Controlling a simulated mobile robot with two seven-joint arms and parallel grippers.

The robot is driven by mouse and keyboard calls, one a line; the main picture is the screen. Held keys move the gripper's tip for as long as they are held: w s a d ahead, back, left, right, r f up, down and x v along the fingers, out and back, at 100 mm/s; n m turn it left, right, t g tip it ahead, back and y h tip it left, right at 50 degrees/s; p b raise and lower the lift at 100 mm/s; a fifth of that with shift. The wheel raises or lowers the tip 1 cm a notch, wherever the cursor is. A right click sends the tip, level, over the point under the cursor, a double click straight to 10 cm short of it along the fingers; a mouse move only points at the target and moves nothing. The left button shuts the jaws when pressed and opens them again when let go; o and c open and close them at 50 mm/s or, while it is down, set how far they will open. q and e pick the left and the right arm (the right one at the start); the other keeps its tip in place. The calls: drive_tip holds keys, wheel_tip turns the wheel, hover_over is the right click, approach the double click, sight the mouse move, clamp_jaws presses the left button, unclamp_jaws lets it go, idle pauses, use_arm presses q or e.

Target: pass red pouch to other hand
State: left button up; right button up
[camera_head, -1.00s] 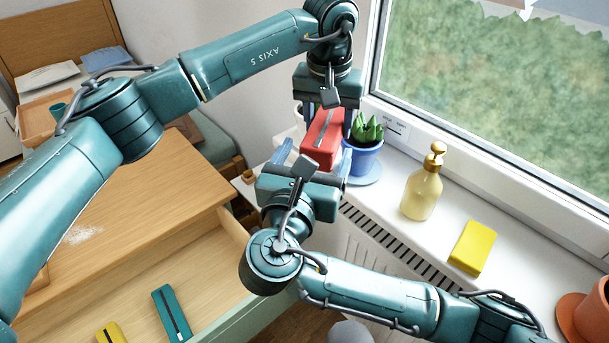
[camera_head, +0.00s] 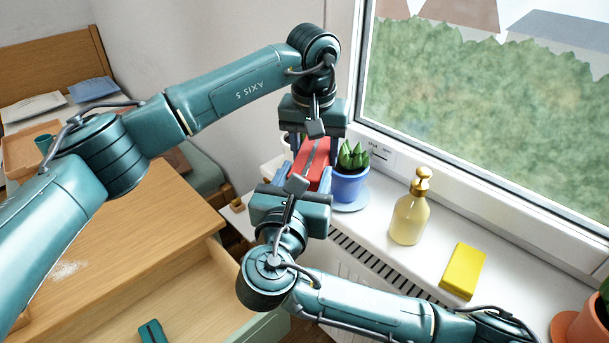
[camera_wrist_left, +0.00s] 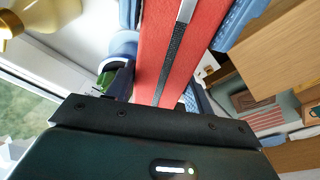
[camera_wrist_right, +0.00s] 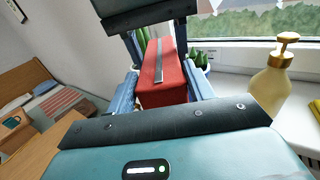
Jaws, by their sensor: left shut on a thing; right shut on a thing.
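The red pouch (camera_head: 314,160), with a grey zip strip along it, is held in the air between my two grippers beside the window sill. My left gripper (camera_head: 312,146) is shut on its far end, and blue fingers flank the pouch in the left wrist view (camera_wrist_left: 160,60). My right gripper (camera_head: 304,174) is shut on its near end. In the right wrist view, blue fingers sit on both sides of the red pouch (camera_wrist_right: 163,80). Parts of the pouch are hidden by both grippers in the head view.
A blue pot with a succulent (camera_head: 349,182) stands on the sill close right of the pouch. A soap bottle (camera_head: 410,210) and a yellow block (camera_head: 462,270) are further right. The open drawer (camera_head: 190,295) holds a teal pouch (camera_head: 152,333).

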use_arm(q)
drive_tip(key=o, duration=1.1)
drive_tip(key=shift+a, duration=0.1)
drive_tip(key=shift+o, duration=0.2)
